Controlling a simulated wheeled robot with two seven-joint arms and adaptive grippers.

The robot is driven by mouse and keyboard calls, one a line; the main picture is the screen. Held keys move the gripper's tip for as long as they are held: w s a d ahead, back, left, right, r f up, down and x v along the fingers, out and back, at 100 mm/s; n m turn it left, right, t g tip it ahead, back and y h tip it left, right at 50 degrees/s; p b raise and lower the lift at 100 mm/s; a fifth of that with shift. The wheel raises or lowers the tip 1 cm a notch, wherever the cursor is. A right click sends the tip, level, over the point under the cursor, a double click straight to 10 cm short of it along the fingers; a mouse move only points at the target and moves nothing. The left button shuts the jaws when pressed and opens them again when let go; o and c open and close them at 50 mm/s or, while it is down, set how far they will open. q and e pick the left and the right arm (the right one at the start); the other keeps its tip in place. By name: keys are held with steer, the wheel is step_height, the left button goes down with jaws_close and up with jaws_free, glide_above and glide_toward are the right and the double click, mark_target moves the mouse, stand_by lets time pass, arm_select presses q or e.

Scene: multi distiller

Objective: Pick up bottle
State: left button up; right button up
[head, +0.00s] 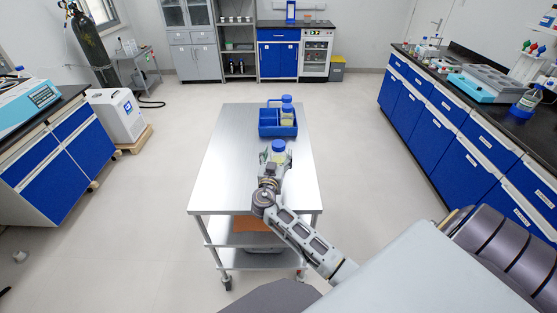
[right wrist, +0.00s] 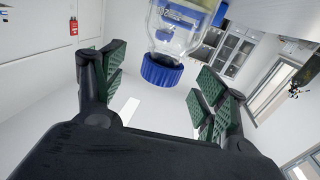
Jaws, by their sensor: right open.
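A clear bottle with a blue cap (head: 278,146) stands on the steel table (head: 236,150), just beyond my right gripper. Its lower part is partly hidden by the gripper in the head view. My right gripper (head: 271,165) is open and empty. In the right wrist view the bottle (right wrist: 178,38) hangs cap-down in the picture, in the gap between the green finger pads of the gripper (right wrist: 160,78), with no pad seen touching it. My left gripper is not in view.
A blue carrier (head: 268,129) with bottles (head: 287,112) stands farther back on the table. The table's left half is clear. A blue-fronted bench (head: 470,140) runs along the right, another cabinet (head: 60,150) stands at left, and floor is open between.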

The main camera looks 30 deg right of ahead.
mark_target(277, 150)
steer(key=shift+w, duration=0.1)
steer(key=shift+r+p+x, duration=0.2)
steer(key=shift+p+x, duration=0.7)
steer(key=shift+x, duration=1.65)
steer(key=shift+a+f, duration=0.15)
steer(key=shift+w, duration=0.1)
jaws_close()
